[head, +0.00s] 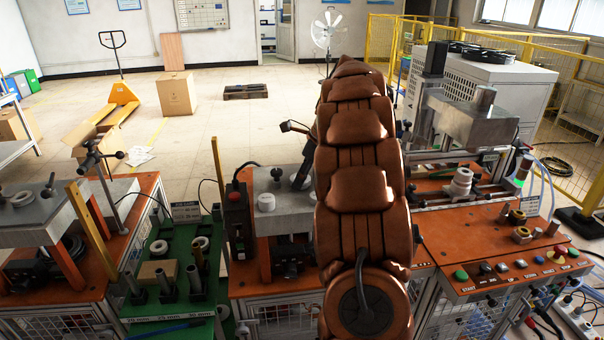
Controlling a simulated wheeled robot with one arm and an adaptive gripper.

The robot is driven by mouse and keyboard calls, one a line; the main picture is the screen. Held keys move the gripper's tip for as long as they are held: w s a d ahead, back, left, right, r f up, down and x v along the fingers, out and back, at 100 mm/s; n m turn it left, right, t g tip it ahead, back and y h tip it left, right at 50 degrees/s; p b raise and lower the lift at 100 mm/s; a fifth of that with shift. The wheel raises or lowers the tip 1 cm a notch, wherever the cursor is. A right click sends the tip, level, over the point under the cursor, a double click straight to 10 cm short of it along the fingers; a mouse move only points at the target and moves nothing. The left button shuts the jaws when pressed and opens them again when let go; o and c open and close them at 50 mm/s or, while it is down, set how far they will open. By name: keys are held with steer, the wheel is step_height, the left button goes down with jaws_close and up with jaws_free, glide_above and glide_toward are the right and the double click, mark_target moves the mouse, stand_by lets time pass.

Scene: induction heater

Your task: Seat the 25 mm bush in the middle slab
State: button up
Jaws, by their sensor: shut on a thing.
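The middle slab (283,222) is a grey metal block on the orange-topped middle station, left of my arm. My brown segmented arm covers the slab's right side and reaches away over the station. My gripper is hidden behind the arm, so I cannot see its fingers or anything in them. A dark slanted piece (303,172) shows beside the arm over the slab; I cannot tell what it belongs to.
A green rack (172,308) with ring pieces, upright posts and size labels stands left of the middle station. A left station with its own slab (45,215) is beyond it. The right station has a button panel (510,272) and a press (475,115).

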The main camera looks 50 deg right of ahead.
steer(key=shift+f, duration=0.3)
steer(key=o, duration=1.4)
steer(key=shift+r, duration=0.1)
steer(key=v, duration=1.1)
steer(key=shift+s+r, duration=0.15)
steer(key=shift+r, duration=0.2)
